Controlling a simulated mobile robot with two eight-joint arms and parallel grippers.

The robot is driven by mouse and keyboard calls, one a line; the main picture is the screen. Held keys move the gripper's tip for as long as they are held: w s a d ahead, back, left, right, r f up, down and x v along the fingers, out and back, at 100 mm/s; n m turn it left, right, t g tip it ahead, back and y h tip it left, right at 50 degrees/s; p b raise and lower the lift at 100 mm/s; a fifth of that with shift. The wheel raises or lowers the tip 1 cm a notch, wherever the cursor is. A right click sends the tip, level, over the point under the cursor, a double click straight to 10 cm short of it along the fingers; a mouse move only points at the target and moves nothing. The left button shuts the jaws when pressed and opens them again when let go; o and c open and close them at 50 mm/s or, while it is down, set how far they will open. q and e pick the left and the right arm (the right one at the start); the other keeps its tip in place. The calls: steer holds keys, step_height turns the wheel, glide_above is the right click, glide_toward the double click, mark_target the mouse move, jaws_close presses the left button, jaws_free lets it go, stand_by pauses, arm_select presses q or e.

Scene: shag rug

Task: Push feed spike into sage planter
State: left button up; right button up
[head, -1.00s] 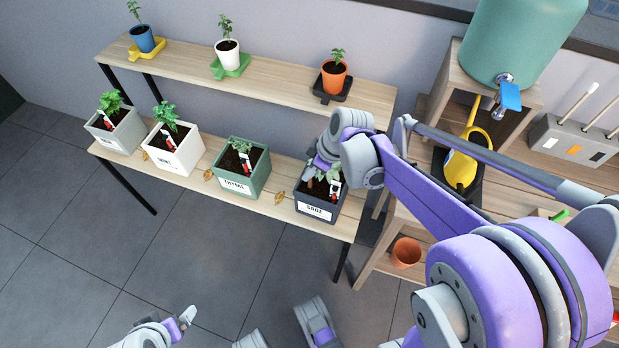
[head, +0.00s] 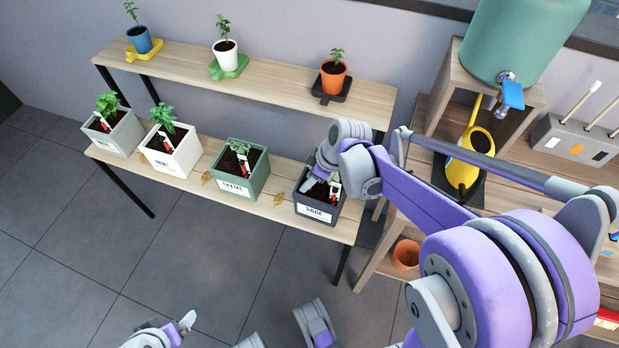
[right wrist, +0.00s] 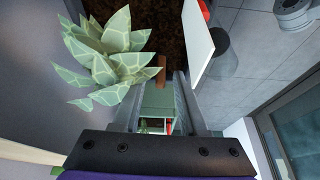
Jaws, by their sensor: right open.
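The dark grey sage planter (head: 318,211) stands at the right end of the lower bench, with a label, soil, a leafy plant and a white-and-red marker. My right gripper (head: 313,184) is down at its soil, open. In the right wrist view its fingers (right wrist: 160,95) stand apart. A short brown piece, apparently the feed spike (right wrist: 161,68), shows at the soil just beyond the fingertips; its depth cannot be told. The sage plant (right wrist: 107,50) is close beside it. My left gripper (head: 187,321) is at the bottom edge, partly cut off, away from the planters.
The green thyme planter (head: 232,188), white mint planter (head: 175,160) and a grey planter (head: 118,137) share the bench. Small pots stand on the upper shelf (head: 270,82). A yellow watering can (head: 466,165) and teal tank (head: 520,40) are at right. Floor in front is clear.

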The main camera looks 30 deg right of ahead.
steer(key=p+v, duration=0.4)
steer(key=v, duration=0.8)
steer(key=s+a+f+m+h, duration=0.1)
steer(key=s+a+f+m, duration=0.1)
steer(key=s, duration=0.5)
steer(key=s+a+f+m+t+h, duration=0.1)
steer(key=s+a+f+m, duration=0.1)
steer(key=s+a+m, duration=0.3)
steer(key=s+a, duration=0.2)
steer(key=shift+a+f+h, duration=0.3)
steer(key=shift+h, duration=0.1)
steer(key=shift+w, duration=0.1)
